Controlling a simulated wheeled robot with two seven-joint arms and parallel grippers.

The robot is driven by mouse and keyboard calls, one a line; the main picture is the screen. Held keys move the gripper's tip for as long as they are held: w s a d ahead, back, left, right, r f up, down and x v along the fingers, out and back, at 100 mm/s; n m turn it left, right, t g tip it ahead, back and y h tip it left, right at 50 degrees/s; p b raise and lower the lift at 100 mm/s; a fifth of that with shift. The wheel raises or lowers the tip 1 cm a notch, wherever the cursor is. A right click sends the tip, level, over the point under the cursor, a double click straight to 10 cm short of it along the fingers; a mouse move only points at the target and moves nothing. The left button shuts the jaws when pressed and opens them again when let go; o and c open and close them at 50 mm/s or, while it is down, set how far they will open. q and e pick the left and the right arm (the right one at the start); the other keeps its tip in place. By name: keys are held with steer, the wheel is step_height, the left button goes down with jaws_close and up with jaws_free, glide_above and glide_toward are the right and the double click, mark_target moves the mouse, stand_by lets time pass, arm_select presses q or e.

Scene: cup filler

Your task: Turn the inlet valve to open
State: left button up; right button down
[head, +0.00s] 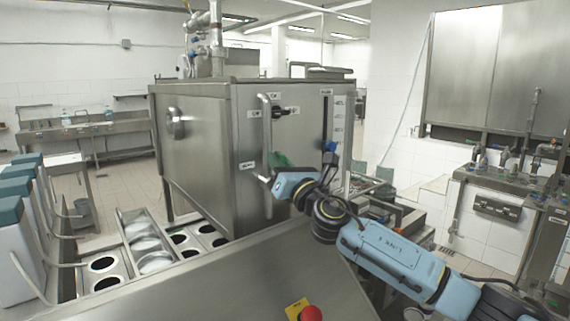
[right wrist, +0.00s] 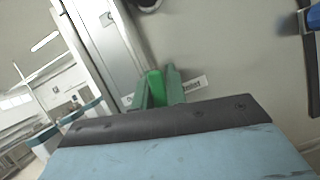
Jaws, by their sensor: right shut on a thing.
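A large steel tank (head: 205,135) stands at the centre of the head view, with valves and small labels on its front. My right gripper (head: 275,167) is at the lower front of the tank, beside a vertical steel pipe (head: 266,130). In the right wrist view its two dark green fingers (right wrist: 158,90) are shut around a bright green valve handle (right wrist: 155,85). A white label (right wrist: 194,87) is beside the fingers, partly covered and upside down. The gripper hides the valve's body, so I cannot tell how far it is turned. My left gripper is not in view.
A black knob (head: 281,110) is above the gripper and a blue handle (head: 330,147) to its right. A steel table (head: 240,275) with a red button (head: 311,314) is in front. Cup trays (head: 150,245) are at left. A piped steel unit (head: 510,190) stands at right.

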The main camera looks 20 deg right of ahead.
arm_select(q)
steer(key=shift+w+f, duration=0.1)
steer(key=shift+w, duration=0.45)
arm_select(e)
steer(key=shift+s+a+r+n+g+y, duration=0.1)
steer(key=shift+a+n+y, duration=0.15)
steer(key=shift+n, duration=0.3)
steer(key=shift+s+a+f+n+g+y, duration=0.1)
steer(key=shift+n+y, duration=0.25)
steer(key=shift+n, duration=0.25)
steer(key=shift+a+r+n+g+y, duration=0.1)
steer(key=shift+a+n+y, duration=0.15)
steer(key=shift+n, duration=0.3)
steer(key=shift+y, duration=0.25)
steer(key=c, duration=1.4)
jaws_free()
steer(key=shift+c, duration=0.2)
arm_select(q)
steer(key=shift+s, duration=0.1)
